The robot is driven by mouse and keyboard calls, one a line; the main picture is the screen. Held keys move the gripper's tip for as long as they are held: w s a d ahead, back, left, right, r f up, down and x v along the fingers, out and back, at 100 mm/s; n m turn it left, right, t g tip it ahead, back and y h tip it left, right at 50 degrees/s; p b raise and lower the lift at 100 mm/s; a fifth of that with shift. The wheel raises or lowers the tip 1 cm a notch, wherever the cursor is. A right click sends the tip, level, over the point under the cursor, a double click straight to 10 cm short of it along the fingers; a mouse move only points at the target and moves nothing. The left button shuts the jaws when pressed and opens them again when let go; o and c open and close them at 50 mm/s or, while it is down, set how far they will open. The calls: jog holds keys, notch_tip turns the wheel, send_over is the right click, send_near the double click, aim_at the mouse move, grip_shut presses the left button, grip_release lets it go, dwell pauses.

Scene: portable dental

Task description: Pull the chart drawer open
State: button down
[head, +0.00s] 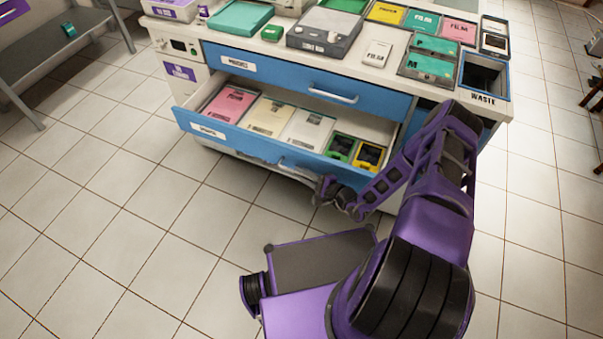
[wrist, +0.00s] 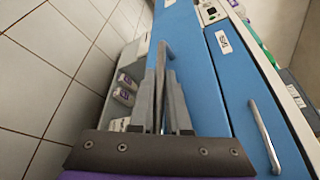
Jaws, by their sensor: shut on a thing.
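The lower blue drawer (head: 250,143) of the cabinet stands partly open in the head view, with a white label (head: 208,131) whose text is too small to read surely. Pink, cream, white, green and yellow items lie inside it. My gripper (head: 322,188) is low in front of this drawer's face. In the wrist view my gripper (wrist: 163,100) is shut on the grey drawer handle (wrist: 163,55), with a finger on each side of it. The fingers hide part of the handle and of the blue front (wrist: 193,70).
The upper blue drawer (head: 275,76) is closed, its handle (head: 333,95) above the open one. Film boxes, trays and a waste bin (head: 484,75) sit on the cabinet top. A shelf with small boxes (wrist: 124,88) shows beside the drawer front. Tiled floor in front is clear.

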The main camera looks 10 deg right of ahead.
jog(key=shift+s+a, duration=0.1)
jog(key=shift+s, duration=0.1)
jog(key=c, duration=0.9)
grip_release()
jog(key=v, duration=1.7)
jog(key=shift+s, duration=0.2)
